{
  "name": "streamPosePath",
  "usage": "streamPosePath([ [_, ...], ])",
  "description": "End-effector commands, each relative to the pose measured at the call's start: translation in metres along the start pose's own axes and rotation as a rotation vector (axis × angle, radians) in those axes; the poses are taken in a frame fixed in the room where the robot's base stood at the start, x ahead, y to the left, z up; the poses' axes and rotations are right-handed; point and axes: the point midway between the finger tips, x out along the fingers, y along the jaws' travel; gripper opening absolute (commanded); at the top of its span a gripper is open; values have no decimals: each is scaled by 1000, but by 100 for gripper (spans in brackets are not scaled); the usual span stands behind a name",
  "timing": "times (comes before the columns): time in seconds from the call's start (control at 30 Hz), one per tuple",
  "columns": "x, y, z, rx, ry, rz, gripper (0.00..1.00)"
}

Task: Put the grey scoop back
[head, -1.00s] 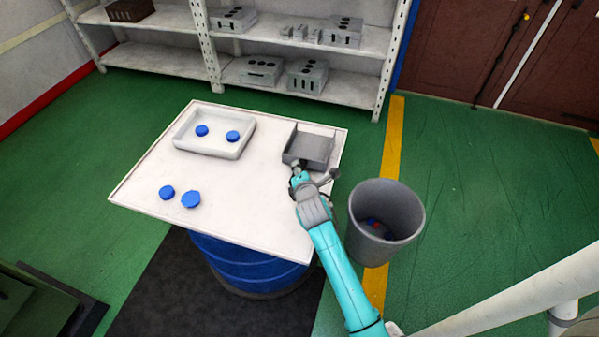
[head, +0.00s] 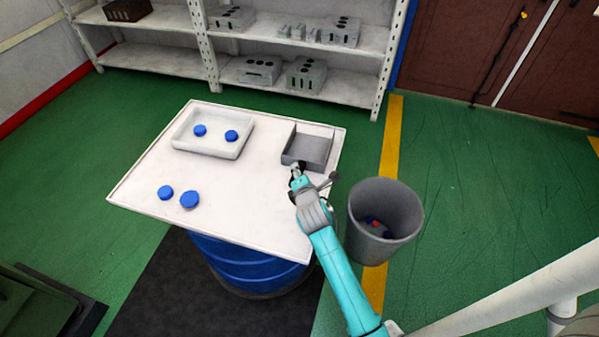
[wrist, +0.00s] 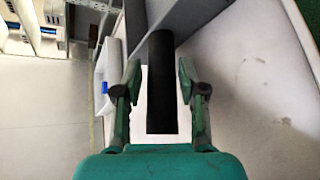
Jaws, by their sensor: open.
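The grey scoop (head: 307,150) is an open, square-sided tray shape at the right end of the white table. In the wrist view its grey wall (wrist: 200,18) is at the top, and its black handle (wrist: 162,85) points down toward me. My gripper (head: 298,172) is at the near side of the scoop in the head view. In the wrist view my gripper (wrist: 158,75) is open, with one finger on each side of the handle. Gaps show between the handle and both fingers. In the head view my gripper hides the handle.
The white table (head: 240,210) stands on a blue drum (head: 245,265). A white tray (head: 180,142) holds two blue caps, and two more blue caps (head: 189,199) lie at the front left. A grey bin (head: 365,225) stands right of my arm. The middle of the table is clear.

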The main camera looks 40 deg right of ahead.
Motion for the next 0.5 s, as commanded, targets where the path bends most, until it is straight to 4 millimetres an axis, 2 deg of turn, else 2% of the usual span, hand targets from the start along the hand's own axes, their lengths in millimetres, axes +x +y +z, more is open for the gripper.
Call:
streamPosePath([
  [0.3,-64,-1,-1,0,2,0,41],
  [0.5,-93,0,0,-1,1,0,41],
])
